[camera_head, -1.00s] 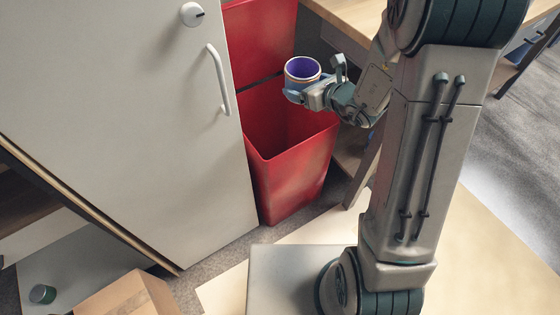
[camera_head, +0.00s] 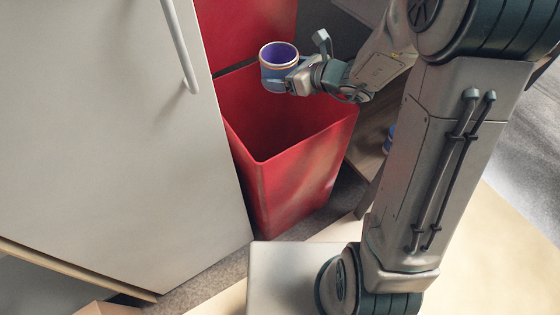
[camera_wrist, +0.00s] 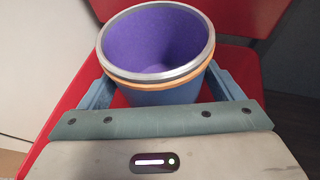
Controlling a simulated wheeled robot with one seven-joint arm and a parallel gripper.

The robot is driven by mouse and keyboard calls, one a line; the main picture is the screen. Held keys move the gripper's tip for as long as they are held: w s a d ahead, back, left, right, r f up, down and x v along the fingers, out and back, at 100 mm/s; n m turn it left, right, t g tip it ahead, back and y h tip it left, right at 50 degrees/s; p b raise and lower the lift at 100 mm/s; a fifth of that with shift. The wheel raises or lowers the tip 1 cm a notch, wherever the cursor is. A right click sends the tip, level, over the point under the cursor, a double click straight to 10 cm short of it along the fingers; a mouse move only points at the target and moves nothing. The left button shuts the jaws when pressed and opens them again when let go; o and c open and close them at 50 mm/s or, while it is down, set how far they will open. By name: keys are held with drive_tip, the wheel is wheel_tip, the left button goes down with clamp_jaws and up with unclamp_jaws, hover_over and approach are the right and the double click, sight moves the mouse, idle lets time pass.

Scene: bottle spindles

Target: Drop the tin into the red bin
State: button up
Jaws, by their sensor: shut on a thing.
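The tin (camera_head: 277,66) is a blue open-topped can with a purple inside, a metal rim and an orange band. My gripper (camera_head: 275,85) is shut on it and holds it upright above the open red bin (camera_head: 290,185). In the wrist view the tin (camera_wrist: 157,50) sits between the two blue fingers of my gripper (camera_wrist: 160,92), with red bin surfaces (camera_wrist: 240,65) behind and beside it. The tin hides part of the bin's opening and back. The bottom of the bin cannot be made out.
A white cabinet door (camera_head: 100,130) with a handle (camera_head: 181,50) stands just left of the bin. A wooden shelf (camera_head: 368,140) with a blue object (camera_head: 389,138) lies to the right.

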wheel_tip(320, 180, down, 6)
drive_tip(key=b, duration=0.4)
drive_tip(key=shift+b, duration=0.3)
drive_tip(key=o, duration=1.1)
drive_tip(key=p+v, duration=0.4)
drive_tip(key=v, duration=0.9)
drive_tip(key=shift+s+d+r+p, duration=0.1)
drive_tip(key=shift+s+d+p, duration=0.15)
drive_tip(key=shift+p, duration=0.05)
